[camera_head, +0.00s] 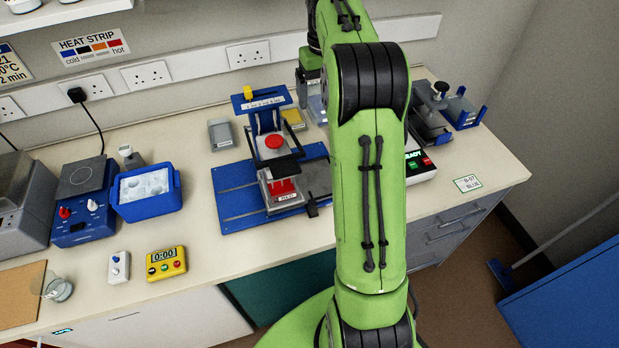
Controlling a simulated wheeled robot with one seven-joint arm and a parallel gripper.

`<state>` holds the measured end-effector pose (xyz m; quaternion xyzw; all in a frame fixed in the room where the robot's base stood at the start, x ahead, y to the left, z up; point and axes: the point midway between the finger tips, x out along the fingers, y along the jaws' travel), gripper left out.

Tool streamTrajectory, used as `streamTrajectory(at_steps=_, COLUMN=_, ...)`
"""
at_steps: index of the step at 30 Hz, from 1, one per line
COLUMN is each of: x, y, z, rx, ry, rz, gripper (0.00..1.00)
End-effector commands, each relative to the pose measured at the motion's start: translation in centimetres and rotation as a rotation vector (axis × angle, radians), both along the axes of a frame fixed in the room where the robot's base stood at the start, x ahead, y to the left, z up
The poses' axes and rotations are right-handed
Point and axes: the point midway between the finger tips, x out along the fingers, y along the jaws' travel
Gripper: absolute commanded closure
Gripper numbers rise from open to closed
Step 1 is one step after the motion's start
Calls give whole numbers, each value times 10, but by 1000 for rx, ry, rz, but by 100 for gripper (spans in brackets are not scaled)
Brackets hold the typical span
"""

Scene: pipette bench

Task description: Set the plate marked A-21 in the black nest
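A small plate with a red top (282,188) and a white front label sits in the blue press-like fixture, below its red knob (275,142). The label is too small to read surely, so I cannot confirm it as A-21. A grey block or plate (221,133) lies left of the fixture, and a yellow-topped one (293,119) lies behind it. I cannot pick out the black nest for certain; a dark flat area (318,178) lies right of the red-topped plate, partly behind my arm. My gripper is hidden behind my green arm.
A blue ice box (147,191), a blue hotplate (84,205) and a yellow timer (166,263) stand at left. A glass beaker (59,289) is near the front edge. A blue-and-black device (463,112) stands at right. The bench front right is mostly clear around a label card (467,183).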

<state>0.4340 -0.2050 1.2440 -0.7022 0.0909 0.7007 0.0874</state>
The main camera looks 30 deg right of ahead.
Motion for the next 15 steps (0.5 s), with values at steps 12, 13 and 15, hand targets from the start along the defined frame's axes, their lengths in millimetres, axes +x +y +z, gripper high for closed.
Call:
streamTrajectory(at_steps=12, x=-1, y=0, z=-103, rx=3, ry=4, rz=0, gripper=44)
streamTrajectory(at_steps=13, x=-1, y=0, z=-109, rx=3, ry=5, rz=0, gripper=44)
streamTrajectory(at_steps=15, x=-1, y=0, z=-124, rx=3, ry=4, rz=-1, gripper=44)
